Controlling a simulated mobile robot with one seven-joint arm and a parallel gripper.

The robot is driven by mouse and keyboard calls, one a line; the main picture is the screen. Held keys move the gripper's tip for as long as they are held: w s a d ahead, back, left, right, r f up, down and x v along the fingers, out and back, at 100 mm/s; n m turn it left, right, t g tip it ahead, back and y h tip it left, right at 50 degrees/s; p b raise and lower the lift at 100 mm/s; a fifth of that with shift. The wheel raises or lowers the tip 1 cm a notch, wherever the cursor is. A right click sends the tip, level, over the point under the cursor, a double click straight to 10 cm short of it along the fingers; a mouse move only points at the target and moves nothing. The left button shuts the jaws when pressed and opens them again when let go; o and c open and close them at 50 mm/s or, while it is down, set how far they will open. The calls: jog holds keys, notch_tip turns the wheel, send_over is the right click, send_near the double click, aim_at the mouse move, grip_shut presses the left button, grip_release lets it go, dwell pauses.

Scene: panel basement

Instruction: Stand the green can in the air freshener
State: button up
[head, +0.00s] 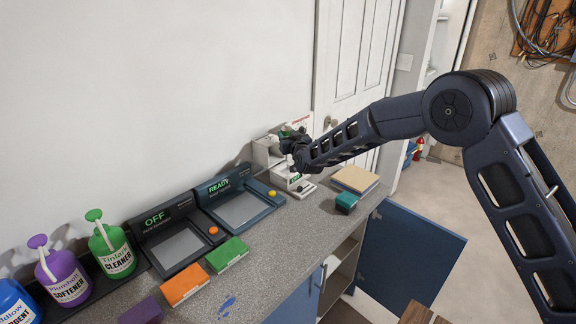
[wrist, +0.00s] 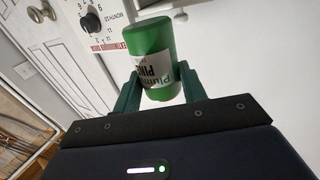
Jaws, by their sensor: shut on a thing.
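The green can (wrist: 150,50) with a white label is between the green fingers of my gripper (wrist: 160,82) in the wrist view. My gripper is shut on it. In the head view my gripper (head: 290,143) is at the far end of the counter, in front of the white air freshener (head: 262,153). The arm and gripper hide most of the can and part of the air freshener there. The wrist view shows a white panel with a black dial (wrist: 92,22) beside the can. I cannot tell whether the can touches the air freshener.
The grey counter (head: 262,243) holds two dark display units, marked OFF (head: 170,240) and READY (head: 235,200). Orange (head: 185,285) and green (head: 227,254) blocks lie in front. A dark teal block (head: 346,202) and a tan-topped stack (head: 355,180) sit right of the air freshener. Pump bottles (head: 112,252) stand at left.

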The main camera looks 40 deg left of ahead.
notch_tip(320, 180, down, 12)
jog(key=shift+f, duration=0.25)
dwell(0.3)
jog(key=shift+f, duration=0.1)
jog(key=o, duration=1)
jog(key=v, duration=1.2)
